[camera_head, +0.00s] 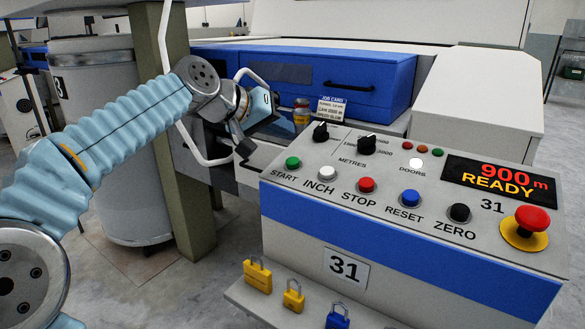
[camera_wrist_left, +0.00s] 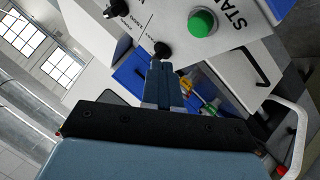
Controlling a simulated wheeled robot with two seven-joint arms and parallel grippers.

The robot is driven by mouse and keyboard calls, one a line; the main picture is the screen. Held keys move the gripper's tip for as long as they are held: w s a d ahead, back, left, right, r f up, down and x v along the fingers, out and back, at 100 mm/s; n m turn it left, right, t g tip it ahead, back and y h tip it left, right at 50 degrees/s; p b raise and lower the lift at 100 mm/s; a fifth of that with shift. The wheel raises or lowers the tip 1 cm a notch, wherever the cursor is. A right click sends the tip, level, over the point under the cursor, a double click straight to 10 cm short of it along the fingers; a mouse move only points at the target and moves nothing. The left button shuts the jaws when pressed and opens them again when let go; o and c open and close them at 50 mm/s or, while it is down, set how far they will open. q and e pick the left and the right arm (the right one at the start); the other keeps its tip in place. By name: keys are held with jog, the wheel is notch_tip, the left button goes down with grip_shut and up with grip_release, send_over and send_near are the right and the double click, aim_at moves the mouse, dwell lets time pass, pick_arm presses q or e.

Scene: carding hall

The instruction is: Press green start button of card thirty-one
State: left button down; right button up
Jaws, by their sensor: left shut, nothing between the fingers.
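The green START button (camera_head: 292,162) is at the left end of the button row on the sloped control panel of card 31 (camera_head: 345,268). It also shows large in the left wrist view (camera_wrist_left: 202,23), up and right of my fingertips. My left gripper (camera_head: 245,151) is left of the START button in the head view, with a gap between them. Its fingers (camera_wrist_left: 165,82) are shut together and empty in the wrist view. The display (camera_head: 497,180) reads 900 m READY. My right gripper is not in view.
White INCH (camera_head: 327,173), red STOP (camera_head: 366,185), blue RESET (camera_head: 410,198) and black ZERO (camera_head: 459,212) buttons follow to the right. A red emergency mushroom (camera_head: 532,218) is at the far right. Two black knobs (camera_head: 320,131) stand behind. A green post (camera_head: 183,175) stands left.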

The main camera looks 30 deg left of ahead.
aim_at(293, 163)
pick_arm(q)
jog(key=shift+w+f+b, duration=0.2)
jog(key=shift+f+b, duration=0.25)
jog(key=shift+f, duration=0.3)
jog(key=shift+w+f+b, duration=0.2)
jog(key=shift+f+b, duration=0.3)
jog(key=shift+f, duration=0.3)
jog(key=shift+w+f+b, duration=0.2)
jog(key=shift+f+b, duration=0.25)
jog(key=shift+f, duration=0.3)
jog(key=shift+w+d+f+b, duration=0.1)
jog(key=shift+f+b, duration=0.2)
jog(key=shift+f, duration=0.1)
jog(key=shift+w+f+b, duration=0.1)
jog(key=shift+f+b, duration=0.3)
jog(key=shift+f, duration=0.1)
dwell(0.6)
dwell(0.4)
jog(key=shift+s+r+p, duration=0.25)
jog(key=shift+r+p, duration=0.45)
jog(key=shift+r, duration=0.25)
